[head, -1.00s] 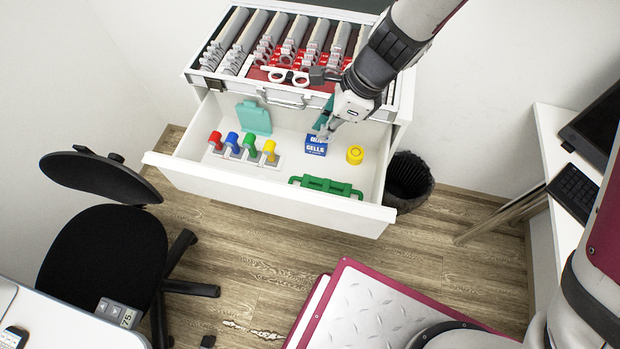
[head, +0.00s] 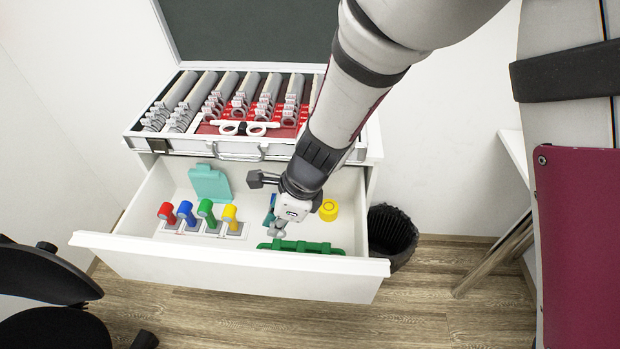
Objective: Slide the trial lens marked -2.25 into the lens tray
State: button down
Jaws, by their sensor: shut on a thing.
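The lens tray appears to be the open case (head: 187,142) on top of the white cabinet, with rows of grey-handled lenses (head: 228,88) in dark and red slots. I cannot read any marking, so I cannot pick out the -2.25 lens. My gripper (head: 278,232) points down inside the open drawer, in front of the case. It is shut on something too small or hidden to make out. A blue sliver (head: 269,214), probably the blue box, shows just behind it; my wrist hides the rest. The fingertips are close to a green handled piece (head: 318,247); contact is unclear.
The drawer (head: 215,264) also holds red, blue, green and yellow knobs (head: 229,217), a teal plate (head: 208,184) and a yellow cylinder (head: 329,210). White spectacle-like rings (head: 243,128) lie on the case front. A black bin (head: 391,236) stands right; a chair (head: 45,270) left.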

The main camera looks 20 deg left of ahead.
aim_at(284, 233)
jog(key=shift+w+f+b, duration=0.5)
jog(key=shift+f+b, duration=1.45)
jog(key=shift+f, duration=0.15)
jog(key=shift+w+f+b, duration=0.45)
jog(key=shift+f+b, duration=1.55)
jog(key=shift+f, duration=0.1)
jog(key=shift+w+f+b, duration=0.5)
jog(key=shift+f+b, duration=1.45)
jog(key=shift+f, duration=0.15)
jog(key=shift+f+b, duration=1.2)
jog(key=shift+f, duration=0.4)
jog(key=c, duration=1.7)
grip_release()
jog(key=v, duration=1.2)
jog(key=shift+d, duration=0.1)
